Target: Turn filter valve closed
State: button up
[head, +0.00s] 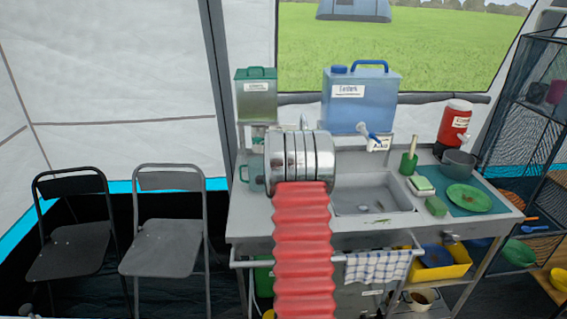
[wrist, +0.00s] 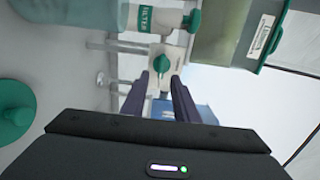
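In the wrist view a clear housing labelled FILTER (wrist: 118,14) is at the top. A green valve handle (wrist: 193,22) is beside its label. Another green handle (wrist: 160,62) sits on a pale fitting (wrist: 172,57) lower down, just beyond my fingertips. I cannot tell for certain which of the two is the filter valve. My gripper (wrist: 159,76) is open, its two dark fingers apart with nothing between them. The handle beyond lines up with the gap; I cannot tell whether they touch. In the head view my own arm hides the gripper and the valves.
A green-lidded tank (head: 256,98) and a blue canister (head: 361,98) stand behind the counter. The sink (head: 372,193) is right of my arm. A red cooler (head: 454,126), green plate (head: 468,198) and brush (head: 408,162) are further right. Two folding chairs (head: 166,252) stand left.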

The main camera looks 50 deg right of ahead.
jog(key=v, duration=0.8)
jog(key=shift+s+a+f, duration=0.1)
dwell(0.4)
jog(key=w+a+r+n+y, duration=0.1)
jog(key=a+r+n+y, duration=0.3)
jog(key=a, duration=0.7)
jog(key=w+a+r+n+g+y, duration=0.15)
jog(key=a+n, duration=0.35)
jog(key=a, duration=0.6)
jog(key=w+a+r+n+t+y, duration=0.1)
jog(key=a+r+n+y, duration=0.3)
jog(key=a, duration=0.7)
jog(key=s+a+f+n+g+y, duration=0.1)
jog(key=s+a+n+g+y, duration=0.1)
jog(key=s+a+n, duration=0.5)
jog(key=s+a+f+n+g+y, duration=0.2)
jog(key=s+a+n, duration=0.6)
jog(key=s+a, duration=0.9)
jog(key=shift+g, duration=0.85)
jog(key=shift+a+f, duration=0.1)
jog(key=shift+a, duration=0.05)
